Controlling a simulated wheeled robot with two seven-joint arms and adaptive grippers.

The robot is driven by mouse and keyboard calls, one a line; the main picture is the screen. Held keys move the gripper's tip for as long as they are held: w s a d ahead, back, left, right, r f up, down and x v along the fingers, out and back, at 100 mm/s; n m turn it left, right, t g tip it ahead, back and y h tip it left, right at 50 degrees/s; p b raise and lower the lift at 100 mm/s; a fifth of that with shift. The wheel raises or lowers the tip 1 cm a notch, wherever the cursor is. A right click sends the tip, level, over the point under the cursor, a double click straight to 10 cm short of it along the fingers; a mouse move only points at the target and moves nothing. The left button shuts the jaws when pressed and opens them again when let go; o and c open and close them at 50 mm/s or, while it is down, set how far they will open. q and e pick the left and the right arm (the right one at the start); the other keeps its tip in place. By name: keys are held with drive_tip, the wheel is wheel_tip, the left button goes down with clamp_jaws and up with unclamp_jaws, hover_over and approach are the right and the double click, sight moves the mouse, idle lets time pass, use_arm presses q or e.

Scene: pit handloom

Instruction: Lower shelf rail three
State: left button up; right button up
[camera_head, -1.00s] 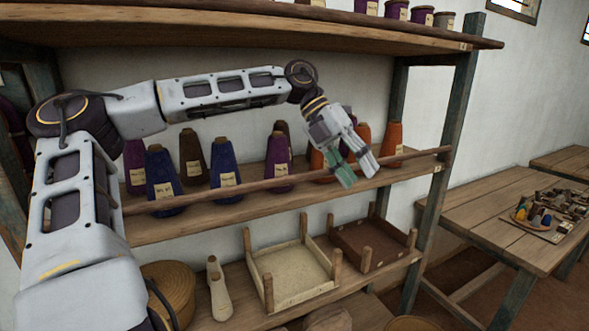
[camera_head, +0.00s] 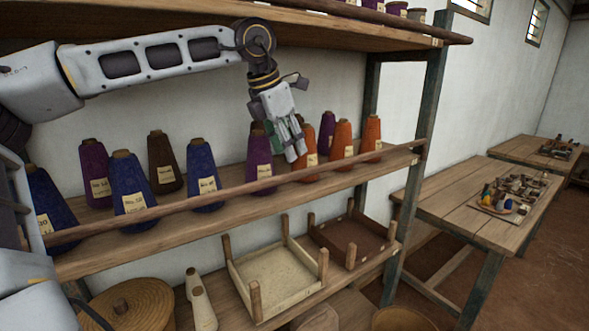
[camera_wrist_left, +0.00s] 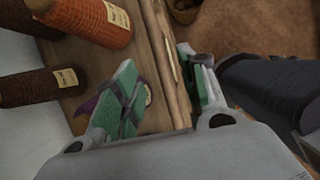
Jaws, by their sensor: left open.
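The wooden rail (camera_head: 345,163) runs along the front of the middle shelf (camera_head: 232,189), from the lower left up to the post at right. My left gripper (camera_head: 291,152) is open and points down just above the rail, in front of the cones. In the left wrist view, the rail (camera_wrist_left: 172,78) passes between the two green-padded fingers of the gripper (camera_wrist_left: 158,62), and nothing is visibly held. I cannot tell whether either finger touches the rail. My right gripper is in neither view.
Purple, blue, brown and orange yarn cones, such as a blue one (camera_head: 201,172), stand behind the rail. An upper shelf (camera_head: 240,27) overhangs the arm. A cream tray (camera_head: 282,285) and a brown tray (camera_head: 350,240) sit below. A table (camera_head: 455,196) stands right.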

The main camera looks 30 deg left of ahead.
sight(296, 172)
use_arm(q)
drive_tip(key=shift+w+f, duration=0.15)
drive_tip(key=shift+f, duration=0.35)
drive_tip(key=shift+p+x, duration=0.45)
drive_tip(key=shift+x, duration=2.8)
clamp_jaws()
